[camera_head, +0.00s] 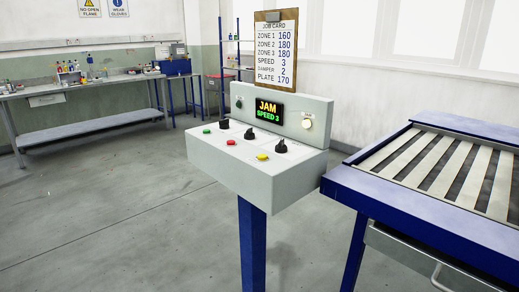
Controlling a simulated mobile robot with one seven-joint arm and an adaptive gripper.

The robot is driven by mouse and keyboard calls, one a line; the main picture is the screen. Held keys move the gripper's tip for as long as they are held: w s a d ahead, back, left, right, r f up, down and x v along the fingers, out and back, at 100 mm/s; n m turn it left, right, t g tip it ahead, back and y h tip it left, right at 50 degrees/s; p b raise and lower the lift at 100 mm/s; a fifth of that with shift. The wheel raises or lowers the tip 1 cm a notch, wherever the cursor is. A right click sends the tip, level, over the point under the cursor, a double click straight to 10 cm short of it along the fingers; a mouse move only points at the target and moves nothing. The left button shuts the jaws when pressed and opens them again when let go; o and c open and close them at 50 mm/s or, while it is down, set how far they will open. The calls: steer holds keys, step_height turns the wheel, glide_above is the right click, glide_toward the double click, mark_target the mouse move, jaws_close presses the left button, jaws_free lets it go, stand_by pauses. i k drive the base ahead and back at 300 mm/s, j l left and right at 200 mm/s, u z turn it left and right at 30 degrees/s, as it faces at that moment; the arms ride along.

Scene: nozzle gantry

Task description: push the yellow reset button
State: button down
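The yellow reset button (262,156) sits on the sloped top of a grey control box (240,170), towards its front right. A black knob (281,147) is just to the right of it. A red button (231,142) and a green button (207,131) are to its left, with black knobs behind and between them. The display (269,110) on the upright panel reads "JAM" and "SPEED 3". My gripper is not in view.
The box stands on a blue post (252,245). A blue-framed slatted conveyor table (430,205) is close on the right. A job card (276,50) stands above the panel. Workbenches (90,80) are at the back left. The floor at front left is clear.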

mark_target(262, 157)
steer(key=i+l+u, duration=0.15)
steer(key=l, duration=0.25)
steer(key=i+l+u, duration=0.2)
steer(key=l, duration=0.25)
steer(key=l+u, duration=0.15)
steer(key=l, duration=0.25)
steer(key=i+l+u, duration=0.2)
steer(key=l, duration=0.3)
steer(key=k, duration=0.1)
